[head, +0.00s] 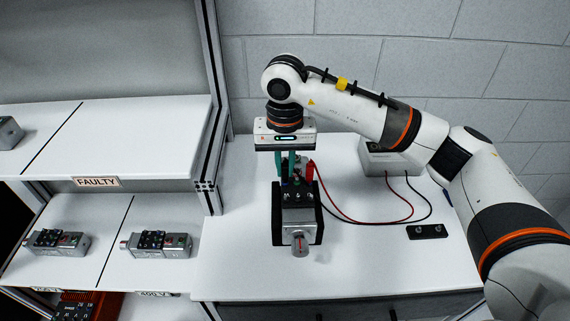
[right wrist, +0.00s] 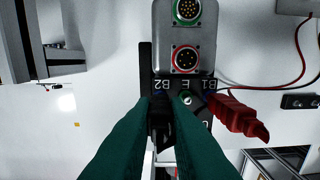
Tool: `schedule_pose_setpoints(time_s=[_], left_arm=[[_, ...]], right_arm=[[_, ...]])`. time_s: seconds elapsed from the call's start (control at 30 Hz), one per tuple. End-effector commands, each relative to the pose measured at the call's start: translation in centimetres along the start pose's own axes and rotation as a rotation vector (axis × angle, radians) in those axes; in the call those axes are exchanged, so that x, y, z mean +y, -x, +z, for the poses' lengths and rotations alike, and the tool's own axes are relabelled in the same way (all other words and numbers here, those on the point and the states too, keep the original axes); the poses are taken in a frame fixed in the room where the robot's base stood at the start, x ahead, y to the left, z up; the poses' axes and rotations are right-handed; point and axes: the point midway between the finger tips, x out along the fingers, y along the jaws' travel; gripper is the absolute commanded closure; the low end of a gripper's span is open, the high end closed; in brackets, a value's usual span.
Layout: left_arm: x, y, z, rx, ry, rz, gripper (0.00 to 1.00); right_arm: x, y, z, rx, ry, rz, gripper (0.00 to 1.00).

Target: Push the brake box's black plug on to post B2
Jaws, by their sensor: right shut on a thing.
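The servo motor (head: 298,232) stands in a black holder on the white bench, its shaft end toward me. Its terminal strip (right wrist: 186,86) is marked B2, E and B1 in the right wrist view. My right gripper (head: 291,172) is above the motor's terminals, green fingers pointing down. In the right wrist view, my right gripper (right wrist: 160,103) is shut on the black plug (right wrist: 160,120), at the B2 mark. The fingers hide much of plug and post, so I cannot tell how far the plug sits on. A red plug (right wrist: 238,115) is at B1. My left gripper is not in view.
The brake box (head: 388,158) stands at the back right, with red and black leads running from it. A small black block (head: 427,231) lies on the right of the bench. Other motors (head: 160,244) lie on the left shelves, below a FAULTY label (head: 97,182).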

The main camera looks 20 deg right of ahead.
Motion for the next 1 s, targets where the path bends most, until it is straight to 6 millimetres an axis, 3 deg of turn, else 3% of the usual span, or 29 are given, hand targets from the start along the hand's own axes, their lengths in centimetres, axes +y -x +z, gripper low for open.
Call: schedule_pose_setpoints(time_s=[0.9,0.93,1.0], left_arm=[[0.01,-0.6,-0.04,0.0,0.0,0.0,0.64],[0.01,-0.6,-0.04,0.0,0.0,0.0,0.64],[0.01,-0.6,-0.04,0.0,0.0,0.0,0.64]], right_arm=[[-0.01,-0.3,0.0,0.0,0.0,0.0,1.0],[-0.01,-0.3,0.0,0.0,0.0,0.0,0.85],[-0.01,-0.31,0.0,0.0,0.0,0.0,0.73]])
